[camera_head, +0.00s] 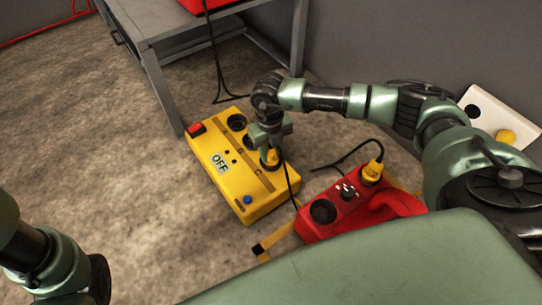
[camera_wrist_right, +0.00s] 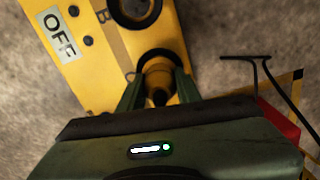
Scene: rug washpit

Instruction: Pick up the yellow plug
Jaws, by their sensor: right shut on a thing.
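The yellow plug (camera_head: 270,158) stands at the lower socket of the yellow box (camera_head: 211,171), beside the letter C, with a dark cable running down from it. My right gripper (camera_head: 270,148) is above the box, pointing down, and is shut on the plug. In the right wrist view the plug (camera_wrist_right: 159,77) sits between the two green fingers, over the socket. Whether its pins are inside the socket is hidden. My left arm shows at the lower left of the head view, but its gripper does not show.
A red box (camera_head: 322,211) with another yellow plug (camera_head: 373,173) and a cable lies to the right. A grey metal table (camera_head: 150,75) stands behind the yellow box. A white panel (camera_head: 490,115) is at the right by the wall. Concrete floor at left is clear.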

